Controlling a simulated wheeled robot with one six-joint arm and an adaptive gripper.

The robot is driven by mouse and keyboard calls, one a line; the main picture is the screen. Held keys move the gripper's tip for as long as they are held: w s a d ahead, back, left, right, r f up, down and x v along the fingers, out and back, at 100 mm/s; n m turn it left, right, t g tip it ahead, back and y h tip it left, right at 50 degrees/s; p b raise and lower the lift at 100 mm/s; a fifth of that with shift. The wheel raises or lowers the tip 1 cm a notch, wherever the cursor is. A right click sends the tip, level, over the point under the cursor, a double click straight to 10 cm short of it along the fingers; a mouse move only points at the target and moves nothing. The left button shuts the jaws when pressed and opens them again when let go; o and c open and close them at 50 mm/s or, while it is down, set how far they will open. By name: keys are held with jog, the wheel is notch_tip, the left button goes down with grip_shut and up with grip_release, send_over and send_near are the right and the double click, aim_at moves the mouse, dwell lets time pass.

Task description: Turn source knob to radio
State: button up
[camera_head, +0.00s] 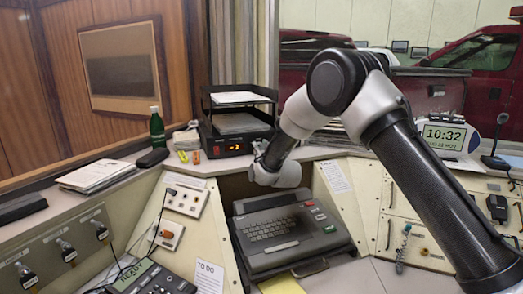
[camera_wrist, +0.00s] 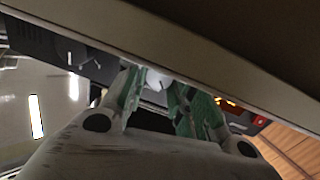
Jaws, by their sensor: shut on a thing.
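The black radio unit (camera_head: 222,143) with a lit red-orange display stands at the back of the console. My gripper (camera_head: 258,152) is at the right end of its front face, seen partly from behind my arm. In the wrist view my gripper (camera_wrist: 156,88) has its green fingers shut on a small white piece, which looks like the source knob (camera_wrist: 155,78). The knob is hidden by my gripper in the head view. Its pointer and any position labels cannot be read.
A beige edge (camera_wrist: 180,50) crosses the wrist view close to my fingers. Below my gripper is a grey keyboard terminal (camera_head: 285,232). A green bottle (camera_head: 157,128) and a black case (camera_head: 152,158) stand left of the unit. A clock display (camera_head: 445,136) stands at the right.

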jog(key=shift+m, duration=2.2)
jog(key=o, duration=1.1)
jog(key=shift+c, duration=0.2)
jog(key=v, duration=1.2)
jog(key=shift+r, duration=0.1)
